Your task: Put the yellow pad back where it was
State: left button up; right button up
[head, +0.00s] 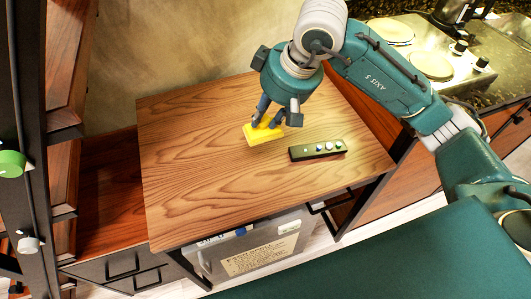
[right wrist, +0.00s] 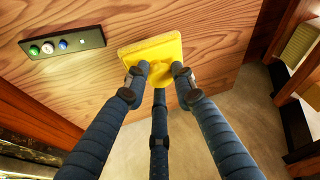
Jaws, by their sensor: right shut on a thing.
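The yellow pad (head: 258,133) is a small flat block with a raised grip, near the middle of the wooden table (head: 190,190) in the head view. My right gripper (head: 265,122) comes down from above with its fingers closed around the pad's grip. In the right wrist view the pad (right wrist: 150,52) is between the fingertips (right wrist: 160,75), with its flat part beyond them. I cannot tell whether the pad touches the table or is just above it. My left gripper is not in view.
A dark remote-like bar with round buttons (head: 318,150) lies right of the pad, and also shows in the right wrist view (right wrist: 62,43). A counter with round plates (head: 430,65) is at the upper right. A grey box (head: 250,250) stands under the table. The table's left side is clear.

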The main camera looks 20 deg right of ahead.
aim_at(267, 130)
notch_tip(267, 130, down, 5)
jog(key=shift+s+f, duration=0.1)
notch_tip(267, 130, down, 8)
jog(key=shift+f+p, duration=0.25)
jog(key=shift+p, duration=0.5)
jog(key=shift+d+f, duration=0.1)
jog(key=shift+f, duration=0.25)
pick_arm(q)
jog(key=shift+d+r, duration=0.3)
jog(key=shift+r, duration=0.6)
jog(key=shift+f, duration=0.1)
pick_arm(e)
jog(key=shift+f, duration=0.15)
